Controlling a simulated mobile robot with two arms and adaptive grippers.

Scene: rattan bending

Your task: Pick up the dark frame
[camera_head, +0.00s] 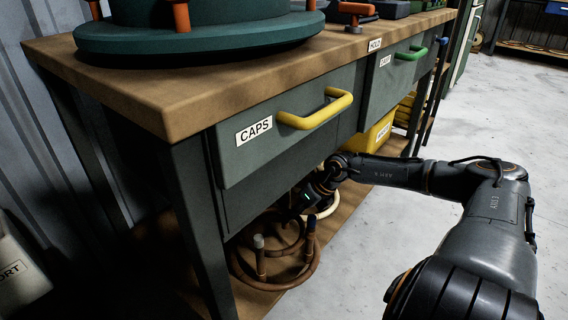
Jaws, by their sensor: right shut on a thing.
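The dark frame (313,262), a brown rattan ring with short upright posts, is low under the workbench at its lower shelf. My right arm reaches in from the right, under the drawers. My right gripper (290,218) is at the upper back part of the dark frame and is shut on it. The fingertips are small and in shadow, so the exact grip point is hard to make out. My left gripper is not in view.
The workbench (190,95) has a drawer labelled CAPS with a yellow handle (316,112) just above my arm. A pale ring (328,207) lies behind my gripper. A yellow bin (371,135) is farther right. The bench leg (200,225) stands left of the frame. Open floor lies right.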

